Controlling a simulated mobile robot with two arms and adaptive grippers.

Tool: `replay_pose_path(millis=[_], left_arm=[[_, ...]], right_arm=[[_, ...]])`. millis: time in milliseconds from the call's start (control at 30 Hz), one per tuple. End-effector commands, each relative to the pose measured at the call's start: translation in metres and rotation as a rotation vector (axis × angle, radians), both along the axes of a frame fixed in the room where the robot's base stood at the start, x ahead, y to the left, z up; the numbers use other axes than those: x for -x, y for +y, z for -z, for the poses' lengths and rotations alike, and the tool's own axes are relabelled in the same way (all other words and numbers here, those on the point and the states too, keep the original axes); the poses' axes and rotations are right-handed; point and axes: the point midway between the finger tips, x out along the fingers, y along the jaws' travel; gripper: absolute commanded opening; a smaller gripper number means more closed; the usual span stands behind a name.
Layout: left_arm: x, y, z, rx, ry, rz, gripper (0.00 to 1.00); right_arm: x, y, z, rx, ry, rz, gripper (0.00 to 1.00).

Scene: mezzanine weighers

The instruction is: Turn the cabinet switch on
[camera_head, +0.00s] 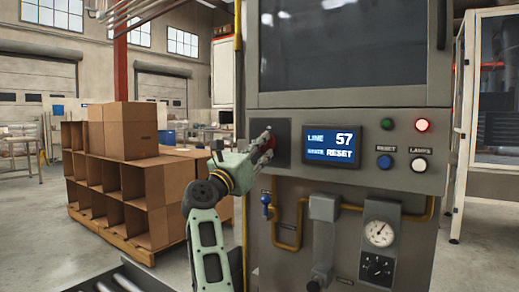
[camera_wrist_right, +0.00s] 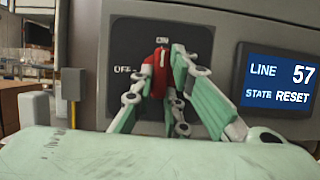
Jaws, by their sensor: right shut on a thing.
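The grey cabinet (camera_head: 345,185) stands in front of me. Its red switch handle (camera_wrist_right: 160,75) sits on a dark plate (camera_wrist_right: 130,35) with an OFF label on the left and another label above. The handle points up, toward the upper label, with its top near it. My right gripper (camera_head: 267,142) reaches the plate and is shut on the red handle, one finger on each side in the wrist view (camera_wrist_right: 160,85). The fingers hide the handle's lower part. The display (camera_head: 333,144) beside it reads LINE 57, STATE RESET. My left gripper is not in view.
Right of the display are a lit red lamp (camera_head: 422,125), a green lamp (camera_head: 387,124), a blue button (camera_head: 385,161) and a white button (camera_head: 418,164). Below are a gauge (camera_head: 380,232) and yellow pipe (camera_head: 285,245). Cardboard boxes (camera_head: 125,130) stand at left.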

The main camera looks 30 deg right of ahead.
Motion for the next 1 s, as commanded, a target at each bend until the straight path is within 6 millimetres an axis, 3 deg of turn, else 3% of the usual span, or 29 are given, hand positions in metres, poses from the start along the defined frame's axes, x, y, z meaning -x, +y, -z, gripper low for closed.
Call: replay_pose_path(millis=[100,133,333,733,1000], left_arm=[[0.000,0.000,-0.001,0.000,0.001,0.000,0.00],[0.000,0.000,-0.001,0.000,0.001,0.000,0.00],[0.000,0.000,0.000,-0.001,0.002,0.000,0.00],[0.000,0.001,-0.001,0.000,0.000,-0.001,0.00],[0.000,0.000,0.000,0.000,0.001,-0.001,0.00]], right_arm=[[0.001,-0.001,-0.006,0.006,-0.010,-0.005,0.00],[0.001,-0.001,-0.006,0.006,-0.010,-0.005,0.15],[0.001,-0.001,-0.006,0.006,-0.008,-0.003,0.32],[0.001,0.003,-0.001,0.003,-0.002,-0.003,0.33],[0.015,0.038,0.015,0.003,-0.003,-0.005,0.33]])
